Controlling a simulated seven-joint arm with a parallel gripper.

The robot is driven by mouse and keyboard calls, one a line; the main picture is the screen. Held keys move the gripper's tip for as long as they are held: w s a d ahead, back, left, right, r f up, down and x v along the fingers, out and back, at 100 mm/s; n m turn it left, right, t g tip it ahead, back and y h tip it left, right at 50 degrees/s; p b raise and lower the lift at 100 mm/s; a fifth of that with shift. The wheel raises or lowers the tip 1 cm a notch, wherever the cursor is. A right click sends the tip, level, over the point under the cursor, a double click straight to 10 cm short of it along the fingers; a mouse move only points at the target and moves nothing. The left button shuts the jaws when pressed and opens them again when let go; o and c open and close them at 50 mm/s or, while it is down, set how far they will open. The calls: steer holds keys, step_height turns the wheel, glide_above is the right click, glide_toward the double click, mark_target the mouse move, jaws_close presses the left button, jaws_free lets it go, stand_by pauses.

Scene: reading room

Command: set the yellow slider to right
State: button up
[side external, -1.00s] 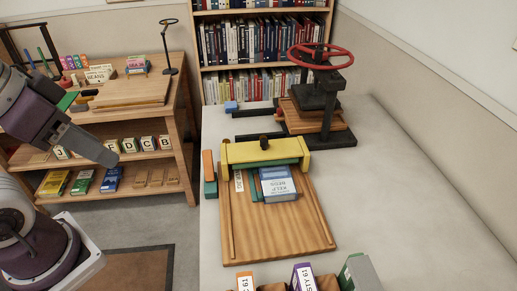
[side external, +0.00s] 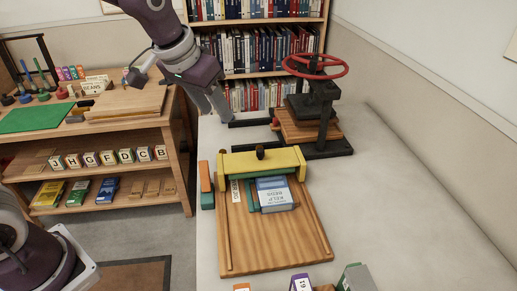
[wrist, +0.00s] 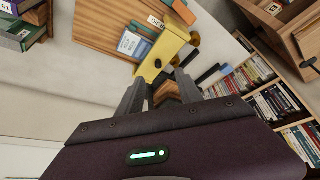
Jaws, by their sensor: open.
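The yellow slider (side external: 270,160) is a yellow bar lying across the far end of a wooden board (side external: 275,252), with a dark knob (side external: 260,152) near its middle. In the wrist view the yellow slider (wrist: 158,54) shows beyond my fingers. My gripper (side external: 215,108) is open with nothing between its fingers, above the table behind and left of the bar, apart from it. Its two grey fingers also show in the wrist view (wrist: 160,78). Under and in front of the bar lie a green piece and a pale blue book (side external: 275,196).
A press with a red wheel (side external: 315,66) stands behind the board, to the right. An orange and a green block (side external: 207,199) stand left of the bar. Books (side external: 302,283) stand at the near edge. The table's right side (side external: 410,190) is clear.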

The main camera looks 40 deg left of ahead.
glide_toward(260, 150)
steer(key=x, duration=0.8)
steer(key=shift+w+f, duration=0.15)
steer(key=shift+f, duration=0.1)
steer(key=shift+g, duration=0.3)
jaws_close()
